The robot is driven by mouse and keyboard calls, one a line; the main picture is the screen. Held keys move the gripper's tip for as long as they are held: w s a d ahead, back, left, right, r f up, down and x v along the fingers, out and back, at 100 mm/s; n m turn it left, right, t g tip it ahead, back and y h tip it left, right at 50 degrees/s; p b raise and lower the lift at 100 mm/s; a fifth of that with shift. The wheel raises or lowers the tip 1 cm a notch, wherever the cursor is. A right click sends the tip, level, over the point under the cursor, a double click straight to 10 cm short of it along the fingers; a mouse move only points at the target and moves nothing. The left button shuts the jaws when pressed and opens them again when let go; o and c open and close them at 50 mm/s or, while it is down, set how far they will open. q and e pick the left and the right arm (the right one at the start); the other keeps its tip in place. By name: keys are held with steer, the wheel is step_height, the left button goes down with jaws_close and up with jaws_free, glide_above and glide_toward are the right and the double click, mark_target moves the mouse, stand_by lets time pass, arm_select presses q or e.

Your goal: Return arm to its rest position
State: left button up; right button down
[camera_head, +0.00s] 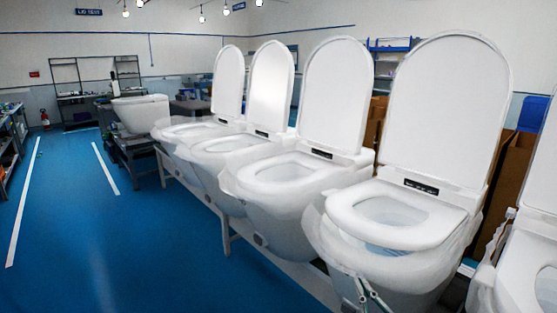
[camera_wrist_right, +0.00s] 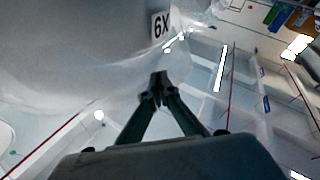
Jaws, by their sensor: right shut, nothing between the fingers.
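My right gripper (camera_head: 365,290) shows at the bottom of the head view, in front of the lower bowl of the nearest full toilet (camera_head: 392,215). In the right wrist view the fingers of my right gripper (camera_wrist_right: 159,88) meet at their tips, shut, with nothing between them. A pale curved surface (camera_wrist_right: 70,50) and a tag marked 6X (camera_wrist_right: 161,26) lie beyond the fingertips. I cannot tell whether the gripper touches the toilet. My left gripper is not in view.
Several white toilets with raised lids stand in a row on a rail (camera_head: 285,268). Part of another toilet (camera_head: 525,260) stands at the right edge. Brown boxes (camera_head: 513,175) are behind the row. The blue floor (camera_head: 120,250) at the left is clear.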

steer(key=s+f+m+g+h, duration=0.2)
steer(key=s+f+g, duration=0.7)
steer(key=s+f, duration=1.5)
step_height(320, 180, down, 3)
steer(key=shift+s+f+m+g+h, duration=0.1)
steer(key=shift+s+m+g+h, duration=0.2)
steer(key=shift+g+h, duration=0.1)
steer(key=shift+w, duration=0.1)
